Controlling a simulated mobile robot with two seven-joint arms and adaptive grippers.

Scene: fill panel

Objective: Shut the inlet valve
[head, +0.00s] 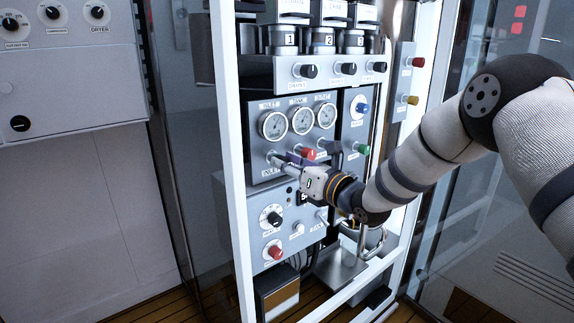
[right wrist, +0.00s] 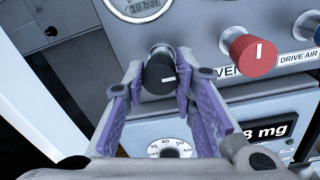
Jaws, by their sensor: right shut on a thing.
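The inlet valve knob (right wrist: 158,74) is black with a white pointer line, which lies roughly level in the right wrist view. It sits on a silver stem on the grey gauge panel (head: 258,166), at the panel's lower left. My right gripper (head: 284,165) reaches in from the right in the head view. Its purple-padded fingers (right wrist: 160,88) stand on both sides of the knob and are shut on it. In the head view the fingers mostly hide the knob. My left gripper is not in view.
A red vent knob (right wrist: 254,52) is close on the right of the gripper. Three round gauges (head: 303,120) sit above. Green (head: 363,150) and blue (head: 362,108) knobs are farther right. A lower panel (head: 261,238) carries a dial and display. White frame posts (head: 233,170) flank the rack.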

